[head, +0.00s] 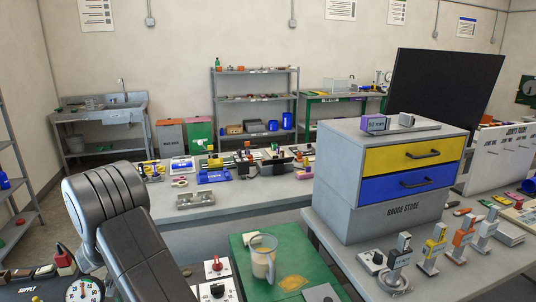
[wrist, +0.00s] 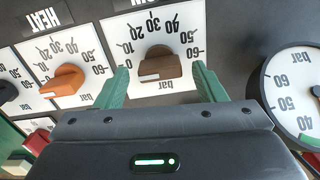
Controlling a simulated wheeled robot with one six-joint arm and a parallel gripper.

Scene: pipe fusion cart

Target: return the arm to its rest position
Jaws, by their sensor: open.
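My gripper (wrist: 162,78) shows in the wrist view with its two green fingers apart. A dark brown knob (wrist: 158,66) on a white bar dial lies ahead of the fingers, between them in the picture. Gaps show on both sides of the knob, and nothing is held. I cannot tell how far the fingertips are from the panel. My arm (head: 128,225) shows at the left of the head view, bent and reaching down toward the bottom edge. The gripper itself is out of sight in the head view.
In the wrist view an orange knob (wrist: 64,82) is to the left and a round gauge (wrist: 300,98) to the right. In the head view a jug (head: 262,262) stands on a green surface close right of my arm. A grey drawer cabinet (head: 338,170) stands farther right.

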